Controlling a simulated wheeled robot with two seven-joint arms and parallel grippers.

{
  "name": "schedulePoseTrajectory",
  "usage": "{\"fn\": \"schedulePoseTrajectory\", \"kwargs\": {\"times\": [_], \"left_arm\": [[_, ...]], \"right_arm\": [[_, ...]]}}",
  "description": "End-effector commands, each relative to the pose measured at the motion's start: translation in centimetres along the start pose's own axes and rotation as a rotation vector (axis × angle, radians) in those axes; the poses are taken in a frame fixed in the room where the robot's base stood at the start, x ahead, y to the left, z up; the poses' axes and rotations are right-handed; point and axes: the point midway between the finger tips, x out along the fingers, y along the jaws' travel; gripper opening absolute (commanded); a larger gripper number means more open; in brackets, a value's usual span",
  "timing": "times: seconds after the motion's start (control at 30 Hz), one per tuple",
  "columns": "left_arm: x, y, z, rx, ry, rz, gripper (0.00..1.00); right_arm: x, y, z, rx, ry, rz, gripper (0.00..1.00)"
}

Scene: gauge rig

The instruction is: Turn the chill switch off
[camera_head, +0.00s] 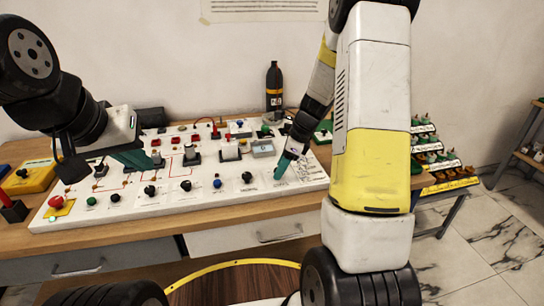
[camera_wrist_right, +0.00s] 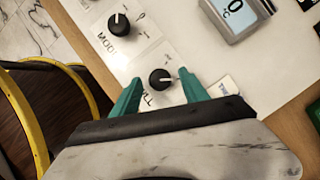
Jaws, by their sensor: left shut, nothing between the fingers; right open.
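The chill switch (camera_wrist_right: 160,79) is a black round knob with a white pointer line, on a white plate whose label is partly hidden and ends in "LL". In the right wrist view its line points right. My right gripper (camera_wrist_right: 157,75) is open, with its teal fingertips on either side of the knob; I cannot tell if they touch it. In the head view my right gripper (camera_head: 281,169) is over the panel's right end and hides the knob. My left gripper (camera_head: 137,160) is shut and empty, over the panel's left part.
The white panel (camera_head: 140,206) carries several knobs, buttons and switches. Another black knob (camera_wrist_right: 119,25) is beside the chill switch, and a grey digital display (camera_wrist_right: 236,14) is near it. A dark bottle (camera_head: 274,88) stands behind. A yellow box (camera_head: 32,179) is at the far left.

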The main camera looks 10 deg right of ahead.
Motion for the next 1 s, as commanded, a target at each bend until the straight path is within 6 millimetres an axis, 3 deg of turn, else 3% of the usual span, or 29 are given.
{"fn": "schedulePoseTrajectory", "kwargs": {"times": [0.17, 0.43, 0.77, 1.0], "left_arm": [[0.0, 0.0, 0.0, 0.0, 0.0, 0.0, 0.0], [0.0, 0.0, 0.0, 0.0, 0.0, 0.0, 0.0], [0.0, 0.0, 0.0, 0.0, 0.0, 0.0, 0.0], [0.0, 0.0, 0.0, 0.0, 0.0, 0.0, 0.0]], "right_arm": [[0.0, 0.01, -0.01, 0.0, 0.0, 0.0, 0.52], [-0.02, 0.0, -0.01, 0.0, 0.0, 0.0, 0.0], [-0.02, -0.09, -0.05, -0.03, 0.001, 0.011, 0.0], [-0.01, -0.24, -0.1, -0.149, 0.002, 0.061, 0.0]]}}
